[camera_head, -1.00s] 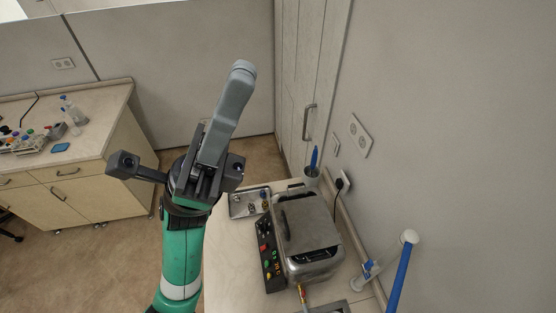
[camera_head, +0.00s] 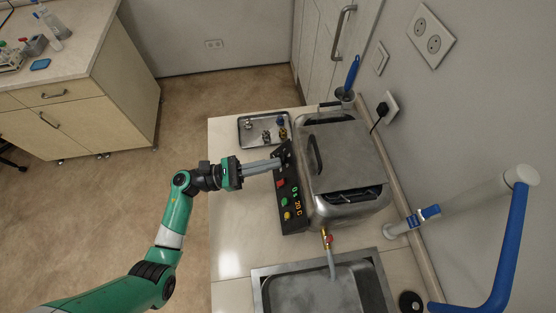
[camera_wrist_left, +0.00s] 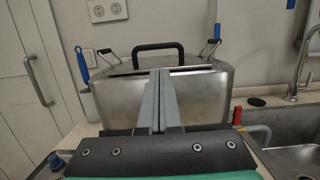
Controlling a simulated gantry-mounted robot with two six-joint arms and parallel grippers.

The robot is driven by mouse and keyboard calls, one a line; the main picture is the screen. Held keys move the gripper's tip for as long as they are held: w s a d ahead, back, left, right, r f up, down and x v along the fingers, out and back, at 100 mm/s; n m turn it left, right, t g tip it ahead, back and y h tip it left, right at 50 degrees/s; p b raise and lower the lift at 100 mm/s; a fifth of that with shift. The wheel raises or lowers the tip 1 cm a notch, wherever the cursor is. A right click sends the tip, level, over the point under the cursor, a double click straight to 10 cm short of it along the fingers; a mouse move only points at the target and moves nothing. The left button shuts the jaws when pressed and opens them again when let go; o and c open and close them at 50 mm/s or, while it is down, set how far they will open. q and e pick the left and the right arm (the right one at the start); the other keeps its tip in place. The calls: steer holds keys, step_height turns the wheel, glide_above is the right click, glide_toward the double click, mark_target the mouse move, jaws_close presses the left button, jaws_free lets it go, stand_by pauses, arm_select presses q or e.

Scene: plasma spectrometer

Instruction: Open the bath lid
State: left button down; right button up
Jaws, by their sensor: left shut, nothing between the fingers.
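The bath (camera_head: 345,211) is a steel box with a black control panel (camera_head: 289,196) on its left side, lit with small coloured buttons and digits. Its steel lid (camera_head: 350,155) lies over the top, with dark gaps at the far and near ends. A black lid handle (camera_head: 315,154) runs along the lid's left part; it also shows in the left wrist view (camera_wrist_left: 157,46). My left gripper (camera_head: 278,163) is shut and empty, its tips close to the panel's upper part, left of the handle. Whether the tips touch the panel is unclear. My right gripper is not in view.
A metal tray (camera_head: 242,134) with small items lies behind the panel. A sink (camera_head: 262,293) and a hose are in front of the bath. A cup with a blue brush (camera_head: 352,72) stands behind the bath.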

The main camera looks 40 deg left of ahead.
arm_select(q)
steer(key=x, duration=0.8)
steer(key=shift+p, duration=0.35)
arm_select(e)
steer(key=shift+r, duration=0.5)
arm_select(q)
steer(key=shift+w+r, duration=0.1)
steer(key=shift+w, duration=0.05)
